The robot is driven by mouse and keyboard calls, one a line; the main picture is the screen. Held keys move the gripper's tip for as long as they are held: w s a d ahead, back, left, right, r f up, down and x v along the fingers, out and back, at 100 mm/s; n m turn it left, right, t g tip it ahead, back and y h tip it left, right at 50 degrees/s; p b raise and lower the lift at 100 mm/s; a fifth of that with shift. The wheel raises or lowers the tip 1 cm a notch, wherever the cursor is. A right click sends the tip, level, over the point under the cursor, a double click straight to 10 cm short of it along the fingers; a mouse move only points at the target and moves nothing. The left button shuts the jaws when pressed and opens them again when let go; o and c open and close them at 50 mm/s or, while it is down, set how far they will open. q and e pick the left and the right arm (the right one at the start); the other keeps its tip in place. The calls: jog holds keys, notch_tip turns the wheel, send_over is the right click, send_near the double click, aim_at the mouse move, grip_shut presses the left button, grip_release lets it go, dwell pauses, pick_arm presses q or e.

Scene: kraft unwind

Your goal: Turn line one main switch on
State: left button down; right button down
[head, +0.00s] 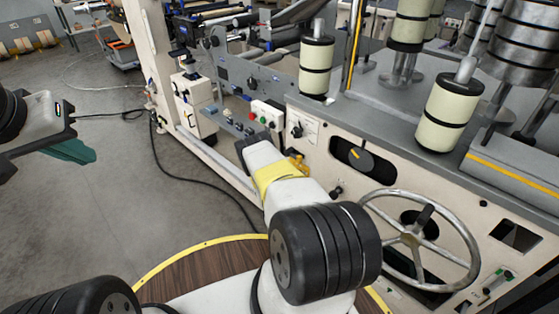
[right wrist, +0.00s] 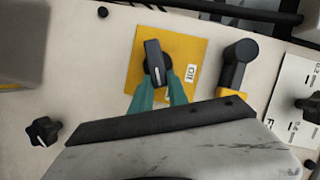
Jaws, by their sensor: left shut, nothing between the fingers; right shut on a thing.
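In the right wrist view, a black rotary switch knob (right wrist: 153,58) with a white pointer line sits on a yellow plate (right wrist: 190,50). The knob stands nearly upright in the picture. A small white label (right wrist: 191,73) is beside it; its lettering is sideways and hard to read. My right gripper's teal fingers (right wrist: 160,82) are shut on the knob's lower part, one on each side. In the head view, my right arm hides this gripper and the switch. My left gripper (head: 72,151) is shut and empty, over open floor at the left, apart from the machine.
Right of the yellow plate is a black handle (right wrist: 236,65) with a yellow base. A small black knob (right wrist: 42,131) sits at lower left.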

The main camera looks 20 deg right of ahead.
jog(key=m+t, duration=0.1)
jog(key=m, duration=0.1)
jog(key=f+m+h, duration=0.1)
jog(key=m, duration=0.1)
jog(key=shift+s+f+t, duration=0.2)
jog(key=shift+t, duration=0.2)
jog(key=shift+m, duration=0.3)
jog(key=c, duration=1.3)
grip_release()
jog(key=v, duration=0.7)
jog(key=shift+s+a, duration=0.25)
jog(key=shift+s, duration=0.05)
